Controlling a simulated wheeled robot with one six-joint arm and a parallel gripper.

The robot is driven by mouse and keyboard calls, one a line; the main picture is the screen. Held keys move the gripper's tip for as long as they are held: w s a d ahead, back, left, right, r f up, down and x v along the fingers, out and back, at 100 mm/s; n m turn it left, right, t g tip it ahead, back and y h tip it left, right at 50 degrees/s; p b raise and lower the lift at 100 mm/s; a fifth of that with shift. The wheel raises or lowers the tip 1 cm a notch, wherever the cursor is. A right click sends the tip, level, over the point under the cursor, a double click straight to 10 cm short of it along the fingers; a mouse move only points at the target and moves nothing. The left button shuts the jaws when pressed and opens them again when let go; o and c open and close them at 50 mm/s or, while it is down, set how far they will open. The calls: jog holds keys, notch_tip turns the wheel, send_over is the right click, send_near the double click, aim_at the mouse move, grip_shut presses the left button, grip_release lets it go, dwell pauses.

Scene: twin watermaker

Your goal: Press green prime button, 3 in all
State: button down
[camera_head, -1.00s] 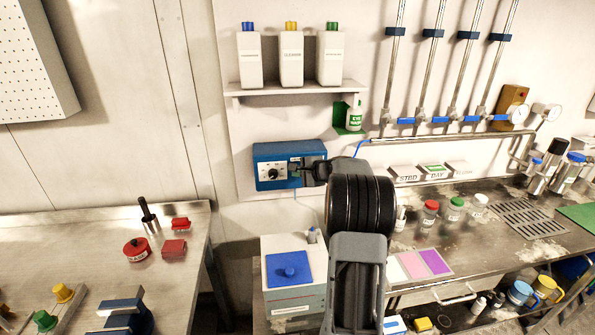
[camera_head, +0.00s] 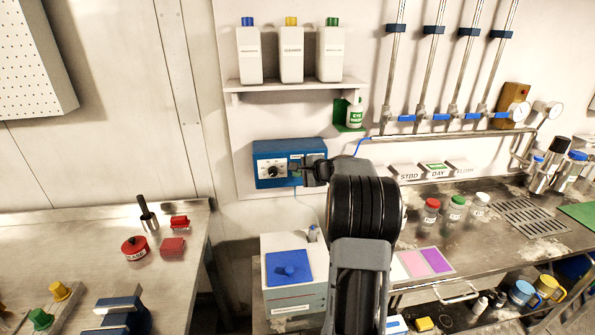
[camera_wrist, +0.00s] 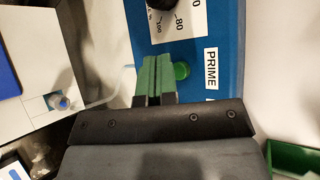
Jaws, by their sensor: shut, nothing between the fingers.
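The green prime button (camera_wrist: 182,71) sits on the front of the blue box, beside the white PRIME label (camera_wrist: 211,69) in the wrist view. My gripper (camera_wrist: 156,60) is shut, its green fingertips side by side and empty, just left of the button and partly overlapping it. I cannot tell whether the fingertips touch the button. In the head view, the blue box (camera_head: 262,150) is on the wall with a dial at its left, and my gripper (camera_head: 295,168) is at its front. The button is hidden there behind my gripper.
A shelf (camera_head: 295,85) with several white bottles is above the box. A white unit with a blue lid (camera_head: 283,268) stands below it. A green holder (camera_head: 349,129) with an eye wash bottle is to the upper right. The steel bench (camera_head: 480,240) lies at the right.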

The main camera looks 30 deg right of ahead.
jog(key=shift+s, duration=0.1)
jog(key=shift+s+a+b, duration=0.35)
jog(key=shift+s+b, duration=0.2)
jog(key=shift+s, duration=0.2)
jog(key=shift+s+a+b, duration=0.4)
jog(key=shift+s+b, duration=0.15)
jog(key=shift+s, duration=0.15)
jog(key=shift+s+a+b, duration=0.35)
jog(key=shift+s+b, duration=0.2)
jog(key=shift+s, duration=0.2)
dwell(1.2)
jog(key=s+a+f+n+g+y, duration=0.1)
jog(key=s+a+n+g, duration=0.25)
jog(key=a, duration=0.55)
jog(key=s+a+f+n+g, duration=0.15)
jog(key=s+a+n, duration=0.3)
jog(key=a, duration=0.55)
jog(key=s+a+f+n+g+h, duration=0.1)
jog(key=s+a+f+n+h, duration=0.1)
jog(key=s+n, duration=0.3)
jog(key=s+a+f+n+g+h, duration=0.2)
jog(key=s+a+n, duration=0.2)
jog(key=s, duration=0.6)
jog(key=shift+a+f+n+g, duration=0.2)
jog(key=shift+a+n+g, duration=0.15)
jog(key=shift+n, duration=0.55)
